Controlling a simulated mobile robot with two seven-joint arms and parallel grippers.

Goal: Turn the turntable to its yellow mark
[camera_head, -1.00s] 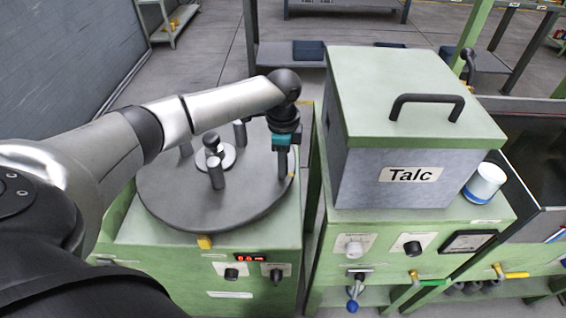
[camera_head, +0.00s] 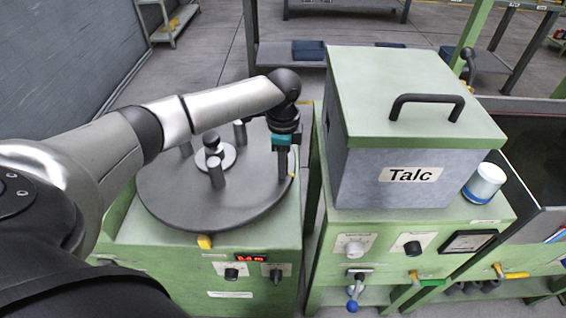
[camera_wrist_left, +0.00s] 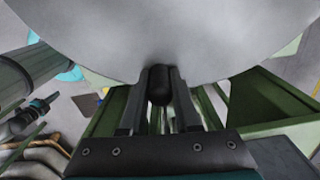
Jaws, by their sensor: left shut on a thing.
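The round grey turntable (camera_head: 240,205) lies on a green cabinet at the left, with several upright pegs and a round centre knob (camera_head: 212,141). A yellow mark (camera_head: 204,241) sits on the cabinet's front edge, just below the turntable's front rim. My left gripper (camera_head: 283,172) reaches down over the turntable's right side, near the rim. In the left wrist view its two fingers are shut on a dark rounded peg (camera_wrist_left: 160,86) by the disc's edge. The peg's lower part is hidden. My right gripper is out of view.
A red display (camera_head: 251,258) and knobs are on the cabinet's front. A green-lidded box labelled Talc (camera_head: 390,180) stands close at the right, with a white and blue cup (camera_head: 485,183) beside it. A narrow gap separates the two cabinets.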

